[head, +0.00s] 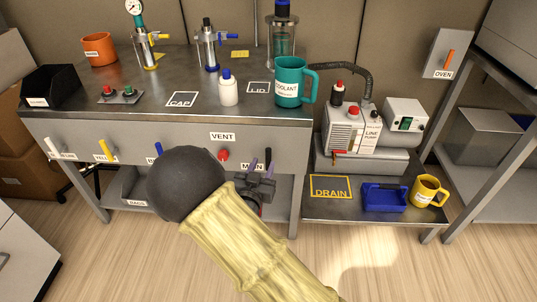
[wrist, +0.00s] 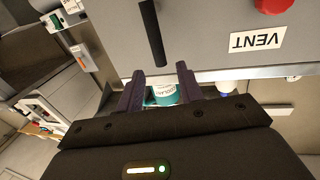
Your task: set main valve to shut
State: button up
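The main valve's black lever (wrist: 152,32) stands roughly upright on the bench's front panel. In the head view the lever (head: 268,157) shows beside the MAIN label (head: 250,167), which my gripper partly covers. My gripper (wrist: 160,68) is open, its two dark fingers apart with nothing held between them. In the wrist view, which is upside down, one end of the lever appears close to the gap between the fingertips. I cannot tell whether they touch. In the head view my gripper (head: 261,174) is in front of the panel at the lever, and my arm hides part of the panel.
A red VENT knob (head: 223,155) is left of the main lever. White (head: 52,145), yellow (head: 105,150) and blue (head: 158,150) levers line the panel further left. A teal coolant mug (head: 289,84) stands at the bench's front edge above. A pump (head: 349,132) is at right.

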aim_at(267, 154)
jog(key=b+x, duration=0.1)
jog(key=x, duration=0.6)
grip_shut()
